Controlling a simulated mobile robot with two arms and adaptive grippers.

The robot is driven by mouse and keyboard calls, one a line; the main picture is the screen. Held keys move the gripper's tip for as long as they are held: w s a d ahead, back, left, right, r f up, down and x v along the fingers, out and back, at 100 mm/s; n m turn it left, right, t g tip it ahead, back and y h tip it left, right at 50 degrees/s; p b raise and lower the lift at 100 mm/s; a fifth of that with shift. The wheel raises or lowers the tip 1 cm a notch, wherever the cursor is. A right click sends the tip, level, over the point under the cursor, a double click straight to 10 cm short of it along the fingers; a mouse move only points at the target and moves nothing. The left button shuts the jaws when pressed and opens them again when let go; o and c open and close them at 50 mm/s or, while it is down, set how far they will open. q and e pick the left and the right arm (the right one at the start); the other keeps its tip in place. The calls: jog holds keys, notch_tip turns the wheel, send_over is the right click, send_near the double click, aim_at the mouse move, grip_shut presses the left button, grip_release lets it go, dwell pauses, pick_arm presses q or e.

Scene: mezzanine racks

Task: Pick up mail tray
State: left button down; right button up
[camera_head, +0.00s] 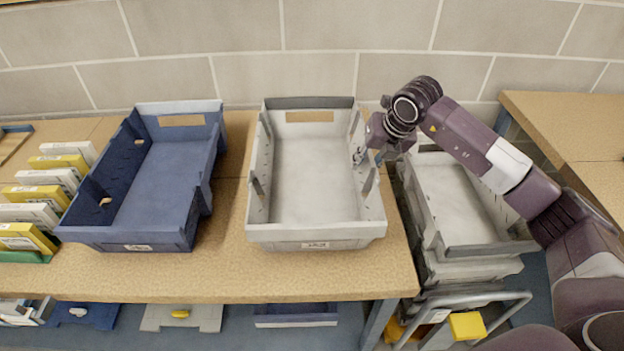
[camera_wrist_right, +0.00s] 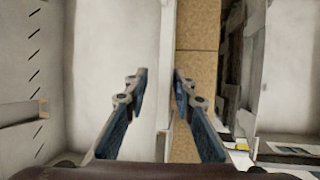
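A white-grey mail tray (camera_head: 315,237) stands on the wooden table, empty. A blue mail tray (camera_head: 125,238) stands to its left, also empty. My right gripper (camera_head: 366,158) is at the white tray's right side wall, near its far end. In the right wrist view my right gripper (camera_wrist_right: 157,80) is open, its two fingers apart. The white tray's wall (camera_wrist_right: 165,60) runs between them, with the left finger over the inside and the right finger over the table side. I cannot tell whether the fingers touch the wall. My left gripper is not in view.
The wooden table (camera_head: 240,275) has a bare front strip. White and yellow boxes (camera_head: 40,195) stand in a row at the left. Stacked grey trays (camera_head: 480,250) sit on a cart (camera_head: 450,310) right of the table. A brick wall (camera_head: 230,75) stands behind.

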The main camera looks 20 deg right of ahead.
aim_at(353, 177)
jog(key=b+x, duration=0.3)
jog(key=x, duration=0.2)
jog(key=shift+w+f, duration=0.25)
jog(key=shift+w, duration=0.05)
jog(key=shift+r, duration=0.1)
jog(key=shift+s, duration=0.1)
grip_shut()
jog(key=shift+d, duration=0.1)
jog(key=shift+r, duration=0.1)
